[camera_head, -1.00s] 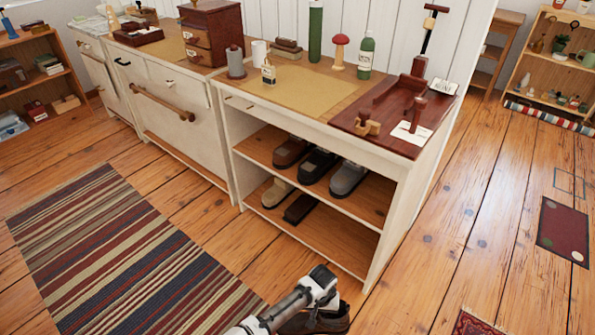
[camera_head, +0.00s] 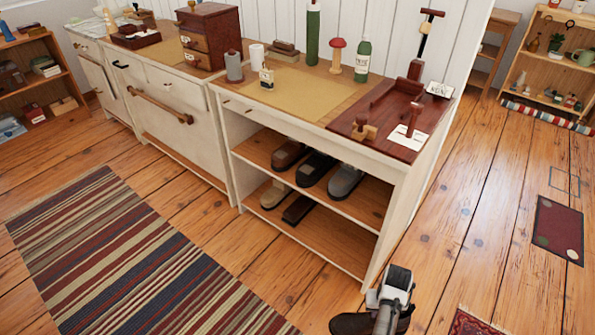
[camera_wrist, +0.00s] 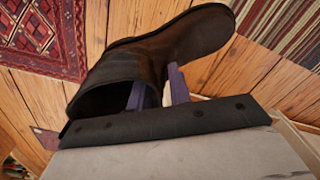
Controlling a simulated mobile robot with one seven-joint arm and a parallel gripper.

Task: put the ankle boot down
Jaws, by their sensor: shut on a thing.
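The ankle boot (camera_wrist: 150,52) is dark brown, nearly black at the shaft, and fills the upper middle of the wrist view. Its open top faces my gripper and its toe points to the upper right. My gripper (camera_wrist: 160,92) is shut on the boot's shaft wall, with one bluish finger at the opening and the other along the outer side. In the head view the boot (camera_head: 350,323) shows low at the bottom edge, partly hidden by my arm. I cannot tell whether its sole touches the floor.
A white bench (camera_head: 375,220) with several shoes on its shelves stands just behind the boot. A striped rug (camera_head: 130,255) lies to the left, a red patterned rug (camera_head: 470,325) to the right. A dark red mat (camera_head: 558,230) lies farther right. Bare floor (camera_head: 450,255) lies between.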

